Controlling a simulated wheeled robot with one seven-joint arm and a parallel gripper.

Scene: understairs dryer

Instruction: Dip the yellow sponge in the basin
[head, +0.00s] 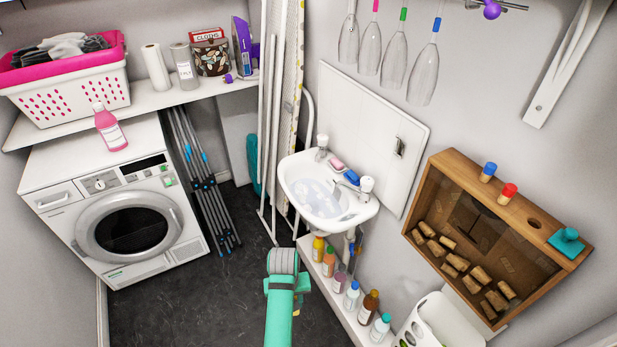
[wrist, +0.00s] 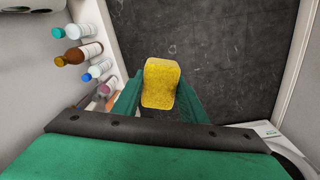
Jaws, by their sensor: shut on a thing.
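The yellow sponge (wrist: 161,83) is held between the two green fingers of my gripper (wrist: 160,98) in the wrist view, with dark floor behind it. In the head view my green and grey arm end (head: 283,275) is at the lower middle, in front of and below the basin; only a small bit of yellow shows beside it. The white basin (head: 300,167) is on the wall and holds clear water (head: 322,198). My gripper is apart from the basin. A pink thing and a blue thing lie on the basin's back rim by the taps.
A low shelf with several bottles (head: 352,297) runs under the basin, also in the wrist view (wrist: 83,55). A wooden cork box (head: 430,190) hangs at right. A washing machine (head: 125,195) stands left, with folded poles (head: 205,190) beside it. The floor (head: 180,305) between is clear.

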